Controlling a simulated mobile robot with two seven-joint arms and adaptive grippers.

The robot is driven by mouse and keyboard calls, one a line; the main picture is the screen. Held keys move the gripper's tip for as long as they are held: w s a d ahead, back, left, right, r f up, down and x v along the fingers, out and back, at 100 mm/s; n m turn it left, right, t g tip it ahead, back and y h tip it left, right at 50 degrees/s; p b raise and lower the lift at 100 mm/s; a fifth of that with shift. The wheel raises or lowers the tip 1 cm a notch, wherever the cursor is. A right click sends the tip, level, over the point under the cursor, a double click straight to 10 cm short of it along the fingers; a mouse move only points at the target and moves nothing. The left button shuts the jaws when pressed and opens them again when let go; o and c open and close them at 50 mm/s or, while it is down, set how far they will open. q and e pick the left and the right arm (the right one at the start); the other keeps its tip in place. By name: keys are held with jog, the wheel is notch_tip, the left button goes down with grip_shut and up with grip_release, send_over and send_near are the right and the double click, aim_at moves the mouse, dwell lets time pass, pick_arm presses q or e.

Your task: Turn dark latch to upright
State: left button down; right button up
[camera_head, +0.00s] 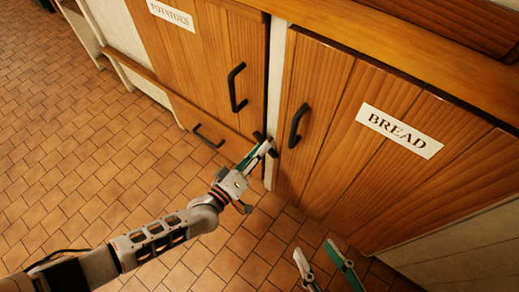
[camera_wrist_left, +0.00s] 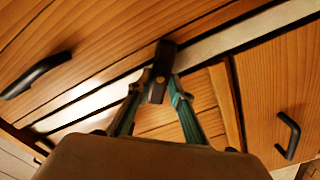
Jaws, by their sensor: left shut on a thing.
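The dark latch (camera_wrist_left: 164,56) is a small, dark brown bar in the left wrist view, standing slightly tilted between the fingers of my left gripper (camera_wrist_left: 161,88). In the head view the left gripper (camera_head: 266,147) is at the gap between the two cupboard doors, low down beside the bread door's handle. There a dark end of the latch (camera_head: 258,136) shows at the fingertips; the rest is hidden by the fingers. The left gripper is shut on the latch. My right gripper (camera_head: 325,258) is open and empty, over the floor at the bottom of the head view.
The BREAD door (camera_head: 338,175) with a black handle (camera_head: 298,126) is right of the latch. The tiled floor (camera_head: 110,175) in front is clear.

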pick_arm(q)
jog(key=shift+s+m+p, duration=0.1)
jog(key=shift+m+p, duration=0.45)
jog(key=shift+m, duration=4.45)
pick_arm(e)
jog(key=shift+w+d+r+n, duration=0.1)
jog(key=shift+w+d+n, duration=0.1)
jog(key=shift+d+n, duration=0.2)
jog(key=shift+w+d+r+n, duration=0.15)
jog(key=shift+d+n, duration=0.15)
jog(key=shift+d, duration=0.2)
pick_arm(q)
jog(key=c, duration=1.8)
grip_release()
pick_arm(e)
jog(key=shift+s, duration=0.1)
pick_arm(q)
jog(key=v, duration=1.2)
